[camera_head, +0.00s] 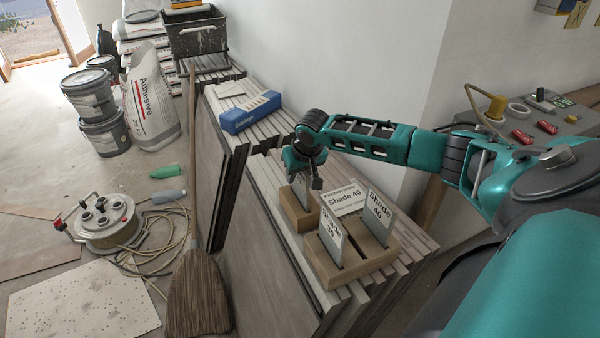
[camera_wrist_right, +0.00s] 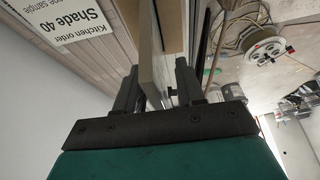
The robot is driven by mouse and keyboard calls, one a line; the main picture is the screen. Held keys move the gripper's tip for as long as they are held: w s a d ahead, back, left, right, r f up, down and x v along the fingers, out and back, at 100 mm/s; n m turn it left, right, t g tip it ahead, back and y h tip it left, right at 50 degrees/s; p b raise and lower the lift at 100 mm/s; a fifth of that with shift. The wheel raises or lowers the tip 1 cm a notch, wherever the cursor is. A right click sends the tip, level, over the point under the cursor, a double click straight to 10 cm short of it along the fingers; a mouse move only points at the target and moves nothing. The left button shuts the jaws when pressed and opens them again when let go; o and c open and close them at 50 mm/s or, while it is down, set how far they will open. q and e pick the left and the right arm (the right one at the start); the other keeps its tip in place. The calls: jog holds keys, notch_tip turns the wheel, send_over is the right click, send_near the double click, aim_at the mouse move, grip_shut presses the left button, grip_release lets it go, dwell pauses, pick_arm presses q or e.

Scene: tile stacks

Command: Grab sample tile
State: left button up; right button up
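Upright sample tiles stand in wooden holders on the stacked boards. One tile reads "Shade 40" (camera_head: 379,216). Another, in front, has a "Shade" label (camera_head: 331,239) whose number is hard to read. A third tile (camera_head: 301,190) stands in the back-left holder (camera_head: 297,211), its label partly hidden by my gripper. My right gripper (camera_head: 303,177) points down over this third tile. In the wrist view, my right gripper (camera_wrist_right: 156,88) has its fingers apart on either side of a tile (camera_wrist_right: 150,73), which is nearer the left finger. My left gripper is out of view.
A card (camera_head: 343,195) reading "Kitchen order Shade 40" sits between the holders. A blue tool (camera_head: 250,112) lies farther back on the boards. A broom (camera_head: 198,285) leans against the stack. The wall (camera_head: 330,60) is close behind.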

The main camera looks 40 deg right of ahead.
jog(key=shift+c, duration=0.2)
grip_shut()
dwell(1.3)
